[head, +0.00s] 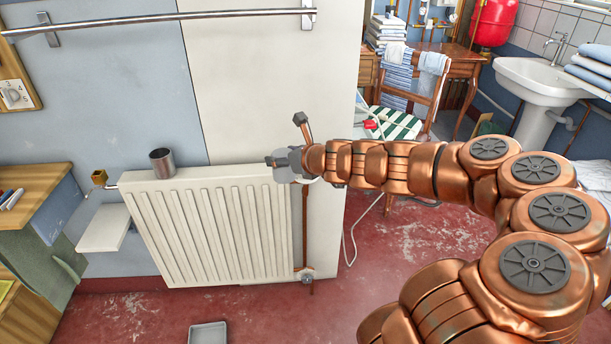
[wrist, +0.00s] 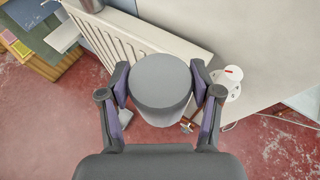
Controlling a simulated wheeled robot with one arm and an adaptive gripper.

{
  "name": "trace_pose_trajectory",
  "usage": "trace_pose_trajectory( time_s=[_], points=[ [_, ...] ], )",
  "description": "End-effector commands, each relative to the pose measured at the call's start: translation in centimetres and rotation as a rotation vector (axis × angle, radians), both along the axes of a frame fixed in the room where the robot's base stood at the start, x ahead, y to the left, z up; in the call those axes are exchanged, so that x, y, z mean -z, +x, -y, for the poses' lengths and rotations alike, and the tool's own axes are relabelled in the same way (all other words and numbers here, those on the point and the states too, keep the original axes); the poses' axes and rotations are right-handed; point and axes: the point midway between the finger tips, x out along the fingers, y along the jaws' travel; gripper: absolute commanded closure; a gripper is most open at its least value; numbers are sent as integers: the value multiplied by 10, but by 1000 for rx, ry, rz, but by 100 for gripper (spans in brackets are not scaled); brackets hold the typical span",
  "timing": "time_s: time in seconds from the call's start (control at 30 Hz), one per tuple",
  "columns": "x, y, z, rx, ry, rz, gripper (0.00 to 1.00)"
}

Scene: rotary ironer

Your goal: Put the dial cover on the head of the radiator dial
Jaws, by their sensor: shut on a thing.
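The dial cover (wrist: 160,86), a grey round cylinder, is held between the two fingers of my gripper (wrist: 160,88) in the wrist view. In the head view my gripper (head: 284,163) is at the radiator's upper right corner, and the grey cover (head: 288,170) shows only in part. In the head view a white round edge (head: 309,181) shows partly behind my gripper.
The white radiator (head: 225,220) stands along the wall, with a metal cup (head: 162,163) on its top. A brass fitting (head: 99,178) and a small white shelf (head: 104,229) are at its left. A grey tray (head: 207,333) lies on the red floor.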

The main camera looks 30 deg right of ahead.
Motion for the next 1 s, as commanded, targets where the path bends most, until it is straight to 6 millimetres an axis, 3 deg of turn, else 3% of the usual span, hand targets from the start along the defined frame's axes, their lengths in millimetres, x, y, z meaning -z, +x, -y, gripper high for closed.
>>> trace_pose_trajectory(
  time_s=[0.8,1.0],
  points=[
    [4,-13,49,-194,4,14,60],
    [8,-20,77,-304,3,14,60]
  ],
)
